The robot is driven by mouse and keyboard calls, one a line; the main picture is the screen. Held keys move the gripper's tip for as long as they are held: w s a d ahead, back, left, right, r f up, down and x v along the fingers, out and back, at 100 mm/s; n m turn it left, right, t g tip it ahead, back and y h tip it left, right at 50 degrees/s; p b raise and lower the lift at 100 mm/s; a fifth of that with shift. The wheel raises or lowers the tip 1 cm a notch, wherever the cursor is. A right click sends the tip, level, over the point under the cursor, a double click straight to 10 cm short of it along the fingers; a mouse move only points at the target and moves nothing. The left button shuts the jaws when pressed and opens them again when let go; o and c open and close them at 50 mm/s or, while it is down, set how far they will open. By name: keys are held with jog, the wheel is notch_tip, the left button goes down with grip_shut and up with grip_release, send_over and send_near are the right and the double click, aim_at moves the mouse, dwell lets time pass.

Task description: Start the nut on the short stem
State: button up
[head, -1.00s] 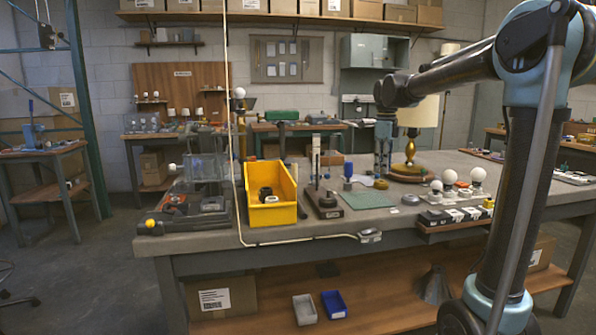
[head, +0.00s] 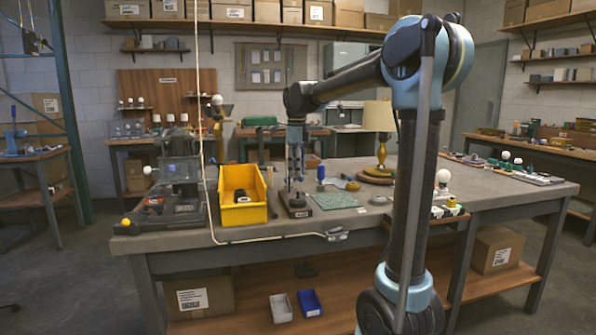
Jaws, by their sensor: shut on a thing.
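My gripper (head: 294,180) points down over a small stand with a dark base (head: 297,207) at the front middle of the workbench. The stand's upright rod is largely hidden behind or merged with the gripper, so I cannot make out the short stem. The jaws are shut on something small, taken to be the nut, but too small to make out. I cannot tell whether it touches the stem.
A yellow bin (head: 243,215) with dark parts stands left of the stand. A green mat (head: 337,201) lies to the right, with a blue-topped item (head: 320,173) behind it. A lamp with a cream shade (head: 378,117) stands further right. A cable runs along the bench's front edge.

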jog(key=shift+f, duration=0.1)
jog(key=shift+f, duration=2.35)
jog(key=shift+s, duration=0.2)
jog(key=shift+f, duration=0.15)
jog(key=shift+f, duration=1.25)
jog(key=shift+f, duration=0.1)
